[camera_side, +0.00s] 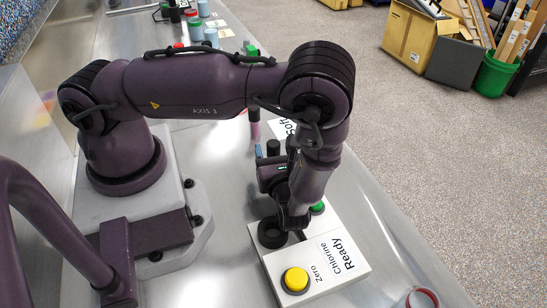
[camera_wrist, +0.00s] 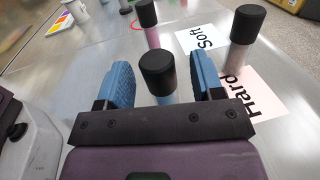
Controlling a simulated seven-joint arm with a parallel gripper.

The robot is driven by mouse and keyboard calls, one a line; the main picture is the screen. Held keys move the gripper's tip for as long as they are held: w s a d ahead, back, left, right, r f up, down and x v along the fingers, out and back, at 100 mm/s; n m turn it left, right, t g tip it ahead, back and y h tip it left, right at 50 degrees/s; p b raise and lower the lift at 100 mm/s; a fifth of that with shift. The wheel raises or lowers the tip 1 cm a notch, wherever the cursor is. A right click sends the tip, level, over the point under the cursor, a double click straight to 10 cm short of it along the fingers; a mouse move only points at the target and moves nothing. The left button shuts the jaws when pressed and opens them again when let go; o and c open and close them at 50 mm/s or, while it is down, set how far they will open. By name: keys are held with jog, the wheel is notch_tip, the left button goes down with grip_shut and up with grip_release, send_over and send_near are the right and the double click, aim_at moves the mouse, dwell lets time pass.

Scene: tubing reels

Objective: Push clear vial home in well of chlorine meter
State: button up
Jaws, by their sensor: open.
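The chlorine meter (camera_side: 318,262) is a white box with a dark round well (camera_side: 272,232) on its left side; no vial shows standing in it. My gripper (camera_side: 267,152) points away from the meter, toward the vials. In the wrist view its blue-padded fingers (camera_wrist: 163,78) are open on either side of a black-capped vial with light blue contents (camera_wrist: 158,68). I cannot tell whether the pads touch it. A clear-looking, greyish vial with a black cap (camera_wrist: 240,56) stands to the right by the "Hard" card (camera_wrist: 255,98). A pink vial (camera_wrist: 152,37) stands behind.
The meter carries a yellow button (camera_side: 295,279) and a green one (camera_side: 317,208). A "Soft" card (camera_wrist: 202,39) lies beyond the vials. Coloured containers (camera_side: 196,30) stand at the far end. Bare metal table surrounds the meter's right.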

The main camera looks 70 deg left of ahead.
jog(key=shift+a, duration=0.45)
jog(key=shift+w, duration=0.1)
jog(key=shift+c, duration=0.2)
jog(key=c, duration=1)
jog(key=shift+o, duration=0.2)
notch_tip(320, 180, up, 9)
jog(key=shift+d, duration=0.1)
jog(key=shift+d+r, duration=0.2)
jog(key=shift+d, duration=0.05)
jog(key=s+d, duration=0.3)
jog(key=d, duration=0.4)
jog(key=s+d+r+m+t, duration=0.1)
jog(key=s+d, duration=0.2)
jog(key=d, duration=0.5)
jog(key=shift+s+d, duration=0.3)
